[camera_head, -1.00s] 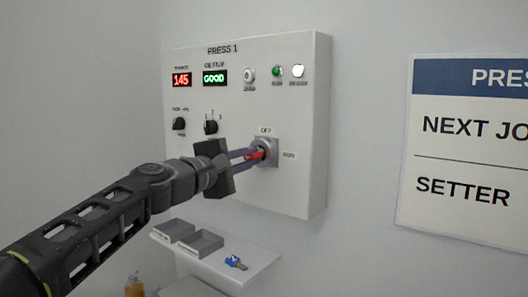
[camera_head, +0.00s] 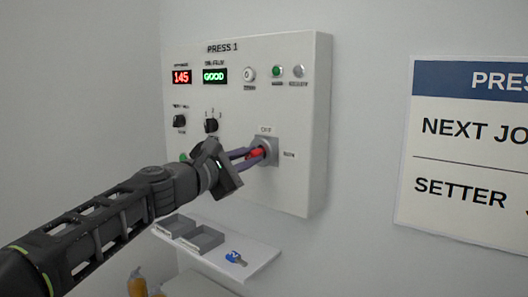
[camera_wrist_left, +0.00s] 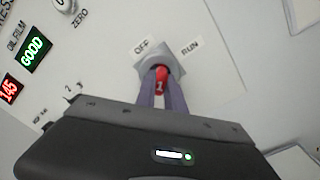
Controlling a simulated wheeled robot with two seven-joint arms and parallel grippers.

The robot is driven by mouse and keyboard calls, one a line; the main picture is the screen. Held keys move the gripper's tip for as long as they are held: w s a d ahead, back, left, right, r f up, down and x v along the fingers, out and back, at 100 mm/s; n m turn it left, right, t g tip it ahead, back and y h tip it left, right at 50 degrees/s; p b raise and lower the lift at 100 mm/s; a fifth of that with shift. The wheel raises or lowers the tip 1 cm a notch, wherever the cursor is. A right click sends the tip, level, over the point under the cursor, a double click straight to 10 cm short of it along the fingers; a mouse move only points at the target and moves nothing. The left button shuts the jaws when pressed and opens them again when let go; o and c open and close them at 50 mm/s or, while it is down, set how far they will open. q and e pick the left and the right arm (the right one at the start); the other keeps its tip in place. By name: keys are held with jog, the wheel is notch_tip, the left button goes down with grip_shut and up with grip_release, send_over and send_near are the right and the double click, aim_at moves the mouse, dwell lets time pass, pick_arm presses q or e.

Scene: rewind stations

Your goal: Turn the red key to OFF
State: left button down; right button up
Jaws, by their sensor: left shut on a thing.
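The red key (camera_head: 256,154) sits in the grey square key switch (camera_head: 268,146) at the lower right of the PRESS 1 panel (camera_head: 285,85). An OFF label is above the switch and a RUN label is to its right. My left gripper (camera_head: 250,155) is shut on the red key, its two purple fingers on either side of it. The wrist view shows the red key (camera_wrist_left: 161,82) between the fingers (camera_wrist_left: 162,90), with the OFF label at its upper left and RUN at its upper right. I cannot tell the key's exact angle. My right gripper is out of view.
The panel has red and green displays, black selector knobs (camera_head: 211,125), a ZERO button and a green lamp (camera_head: 277,71). Below, a shelf (camera_head: 262,262) bears grey trays (camera_head: 203,239) and a blue key (camera_head: 235,258). A sign (camera_head: 470,150) hangs at right.

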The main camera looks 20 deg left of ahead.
pick_arm(q)
jog(key=n+p, duration=0.2)
jog(key=n, duration=0.2)
jog(key=shift+d+f+n, duration=0.1)
jog(key=shift+n, duration=0.6)
jog(key=shift+n+p, duration=0.65)
jog(key=shift+n, duration=0.05)
jog(key=n+p, duration=0.2)
jog(key=n, duration=0.2)
jog(key=shift+r, duration=0.2)
jog(key=c, duration=1.8)
grip_release()
jog(key=shift+f, duration=0.15)
jog(key=o, duration=0.5)
jog(key=shift+c, duration=0.2)
